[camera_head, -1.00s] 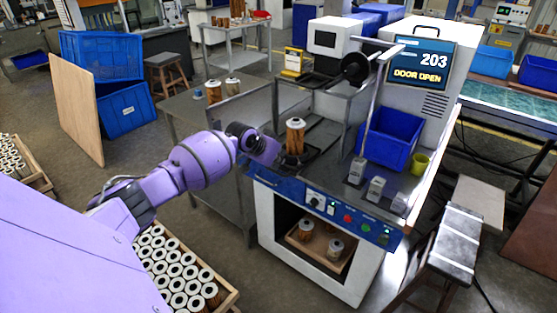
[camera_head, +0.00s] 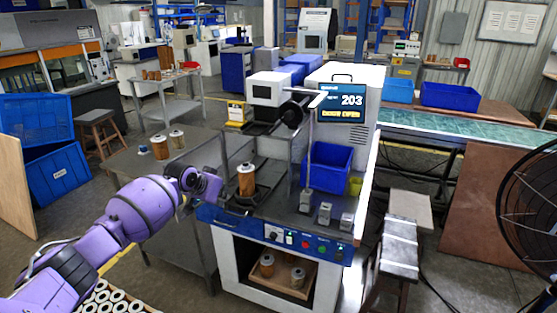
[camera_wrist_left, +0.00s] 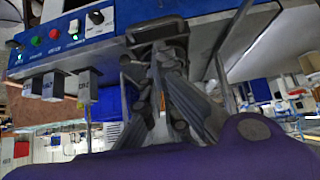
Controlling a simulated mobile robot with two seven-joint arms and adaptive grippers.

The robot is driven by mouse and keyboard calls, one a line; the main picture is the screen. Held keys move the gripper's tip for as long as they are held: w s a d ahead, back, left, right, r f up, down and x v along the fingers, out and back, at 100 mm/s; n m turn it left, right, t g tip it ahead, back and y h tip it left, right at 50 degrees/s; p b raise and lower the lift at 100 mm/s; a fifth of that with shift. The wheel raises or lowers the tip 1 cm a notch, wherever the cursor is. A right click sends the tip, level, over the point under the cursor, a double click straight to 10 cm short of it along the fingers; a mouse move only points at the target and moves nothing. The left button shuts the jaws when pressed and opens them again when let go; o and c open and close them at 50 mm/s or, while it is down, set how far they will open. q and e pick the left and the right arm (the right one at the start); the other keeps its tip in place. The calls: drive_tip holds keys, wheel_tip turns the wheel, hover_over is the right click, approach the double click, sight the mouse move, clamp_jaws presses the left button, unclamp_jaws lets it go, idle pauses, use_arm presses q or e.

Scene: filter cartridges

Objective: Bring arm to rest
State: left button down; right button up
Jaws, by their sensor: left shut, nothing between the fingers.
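My left arm comes in from the left in the head view. Its gripper (camera_head: 212,188) is at the left front of the test machine, beside an upright filter cartridge (camera_head: 246,182) with a white top and an orange-brown body. The wrist hides most of the fingers there. In the left wrist view the gripper (camera_wrist_left: 162,62) is shut and empty. It points toward the machine front, close to a dark handle-like part (camera_wrist_left: 157,29); I cannot tell whether they touch. My right gripper is not in view.
The machine's blue control panel (camera_head: 285,238) has coloured buttons. Two cartridges stand in a box (camera_head: 283,279) in its lower opening. A blue bin (camera_head: 327,166) sits on top. More cartridges stand on a side table (camera_head: 125,158). White-topped cartridges fill the lower left. A fan (camera_head: 530,205) stands at right.

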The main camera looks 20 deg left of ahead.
use_arm(q)
drive_tip(key=w+d+m+t, duration=0.2)
drive_tip(key=d, duration=0.3)
drive_tip(key=s+d+f+m+h, duration=0.1)
drive_tip(key=s+d+f, duration=1)
drive_tip(key=s+d, duration=0.15)
drive_tip(key=s+d+f+n, duration=0.1)
drive_tip(key=s+f, duration=0.3)
drive_tip(key=s, duration=0.8)
drive_tip(key=s+d+f+n+g+y, duration=0.1)
drive_tip(key=s+d+f, duration=0.2)
drive_tip(key=s, duration=0.9)
drive_tip(key=s+d+f+n, duration=0.1)
drive_tip(key=s+f, duration=0.5)
drive_tip(key=s, duration=0.6)
drive_tip(key=shift+d+f+n+g, duration=0.25)
drive_tip(key=shift+d+n+g, duration=0.05)
drive_tip(key=shift+d+n, duration=0.1)
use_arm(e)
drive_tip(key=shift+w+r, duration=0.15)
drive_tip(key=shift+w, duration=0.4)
use_arm(q)
drive_tip(key=shift+s, duration=0.15)
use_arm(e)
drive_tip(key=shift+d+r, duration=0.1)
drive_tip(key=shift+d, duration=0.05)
